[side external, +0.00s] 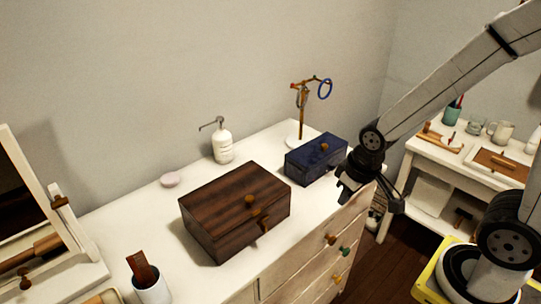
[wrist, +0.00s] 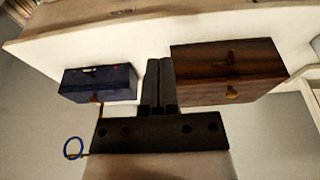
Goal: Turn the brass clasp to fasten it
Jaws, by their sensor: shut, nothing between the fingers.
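A dark brown wooden box (side external: 225,215) stands on the white dresser top. A small brass clasp (side external: 265,224) shows on its front edge, below a round brass knob (side external: 250,201) on the lid. The box also shows in the wrist view (wrist: 265,75), with two small brass pieces on it; the lower one (wrist: 232,92) may be the clasp. Which way the clasp is turned is too small to tell. My gripper (side external: 343,190) is shut and empty, above the dresser's front edge, right of the wooden box and apart from it. In the wrist view its fingers (wrist: 158,62) point between the two boxes.
A dark blue box (side external: 308,163) with a brass knob stands behind my gripper. A white cup (side external: 152,288) stands at the front left.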

